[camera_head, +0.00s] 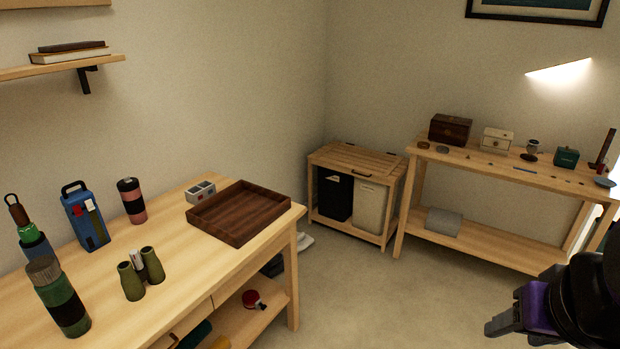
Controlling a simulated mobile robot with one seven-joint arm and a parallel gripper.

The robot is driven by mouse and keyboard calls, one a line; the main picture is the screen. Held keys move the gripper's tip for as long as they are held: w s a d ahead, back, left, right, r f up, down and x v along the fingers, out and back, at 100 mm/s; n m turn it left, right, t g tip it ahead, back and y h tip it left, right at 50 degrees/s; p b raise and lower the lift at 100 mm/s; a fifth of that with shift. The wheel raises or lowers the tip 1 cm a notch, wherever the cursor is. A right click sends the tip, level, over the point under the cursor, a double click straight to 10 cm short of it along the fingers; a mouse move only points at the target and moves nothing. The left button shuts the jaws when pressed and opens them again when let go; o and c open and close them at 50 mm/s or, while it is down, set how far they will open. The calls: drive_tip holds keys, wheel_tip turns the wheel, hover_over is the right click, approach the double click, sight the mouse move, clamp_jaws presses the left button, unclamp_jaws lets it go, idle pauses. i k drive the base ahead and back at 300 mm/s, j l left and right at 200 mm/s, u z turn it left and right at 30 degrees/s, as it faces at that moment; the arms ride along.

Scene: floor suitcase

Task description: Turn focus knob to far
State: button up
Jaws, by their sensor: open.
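A pair of olive-green binoculars (131,283) stands upright on the near wooden table (215,262). Between its two barrels is a small pale part (137,257). I cannot tell for sure whether it is the focus knob, and no markings or setting can be read. My gripper (505,312) is at the lower right, over the floor and far from the binoculars. It is open, with nothing seen in it.
On the table, a striped cylinder (62,305), a blue case (86,222) and a pink-and-black flask (132,202) stand around the binoculars. A dark wooden tray (238,208) lies behind, to the right. Open floor (370,290) separates my gripper from the table.

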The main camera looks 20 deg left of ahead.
sight(134, 254)
drive_tip(key=u, duration=2.1)
